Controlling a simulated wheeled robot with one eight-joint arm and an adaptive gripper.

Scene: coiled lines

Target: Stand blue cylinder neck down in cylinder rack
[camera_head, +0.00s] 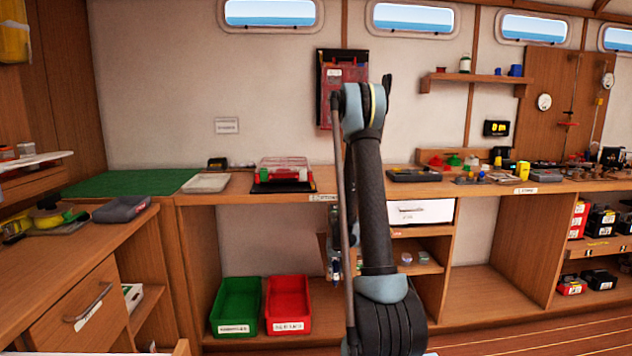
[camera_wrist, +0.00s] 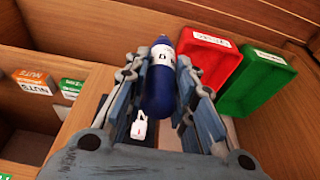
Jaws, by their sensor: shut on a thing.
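The blue cylinder (camera_wrist: 160,92) is between the two fingers of my gripper (camera_wrist: 160,68) in the wrist view. My gripper is shut on it. The cylinder has a white label with dark print, and its narrow end points to the top of the picture. A small white tag (camera_wrist: 139,126) shows beside its near end. In the head view my arm hides most of the gripper, which hangs low in front of the bench. I cannot make out the cylinder rack in either view.
A green bin (camera_head: 236,307) and a red bin (camera_head: 288,306) stand on the low shelf under the bench. Wooden compartments with a NUTS label (camera_wrist: 33,76) lie left in the wrist view.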

